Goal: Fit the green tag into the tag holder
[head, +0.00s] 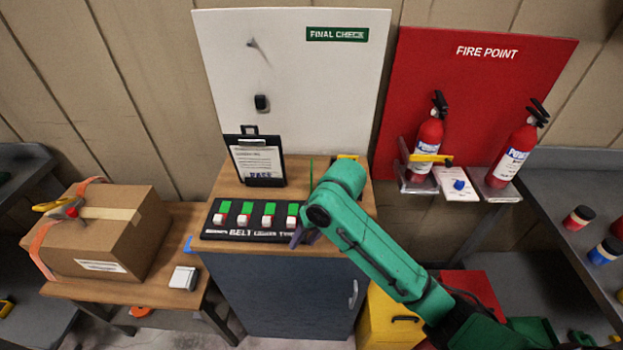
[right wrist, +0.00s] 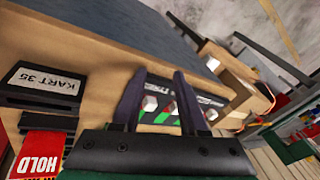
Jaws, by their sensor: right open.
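A thin green upright strip (head: 311,172) stands at the back of the cabinet top, right of the clipboard; it may be the green tag seen edge-on. In the right wrist view a black holder marked KART 35 (right wrist: 42,91) lies left of my gripper, with a red HOLD tag (right wrist: 40,155) at its lower side. My arm seems to hide both in the head view. My right gripper (head: 298,238) is open; it also shows in the right wrist view (right wrist: 155,98). Its fingers are by the right end of the switch panel (head: 250,220), with nothing seen held. My left gripper is not in view.
A black clipboard (head: 256,160) stands on the cabinet top (head: 222,182) behind the switch panel. A white FINAL CHECK board (head: 300,80) rises behind. A lower table at left holds a cardboard box (head: 105,225). Fire extinguishers (head: 428,140) hang at right.

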